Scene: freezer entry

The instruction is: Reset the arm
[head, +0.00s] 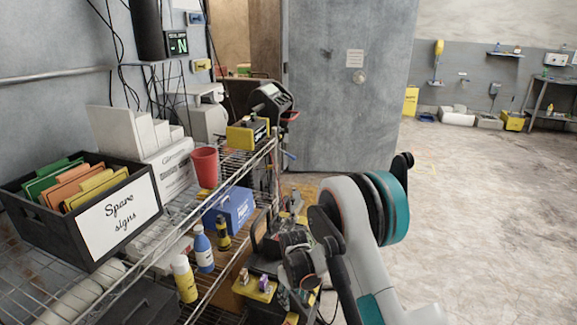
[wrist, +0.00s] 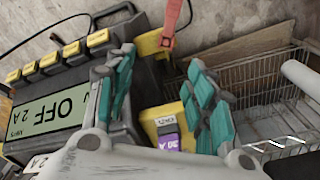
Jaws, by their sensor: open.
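My gripper (wrist: 161,62) shows in the wrist view with its two teal-padded fingers apart. Beyond the left finger is a dark device with a green display panel (wrist: 48,118) reading "OFF 2 A" and a row of yellow tabs. A yellow block (wrist: 166,120) with a purple "30 A" tag shows between the fingers; I cannot tell whether anything touches it. In the head view my arm (head: 345,230) is bent, with its wrist low beside the shelf. The fingers are mostly hidden there.
A wire shelf (head: 183,231) stands at the left, holding a bin of spare signs (head: 118,222), a red cup (head: 205,167), a blue box (head: 232,209) and bottles. A wire basket (wrist: 258,78) is right in the wrist view. A grey door (head: 345,100) stands behind. The right floor is open.

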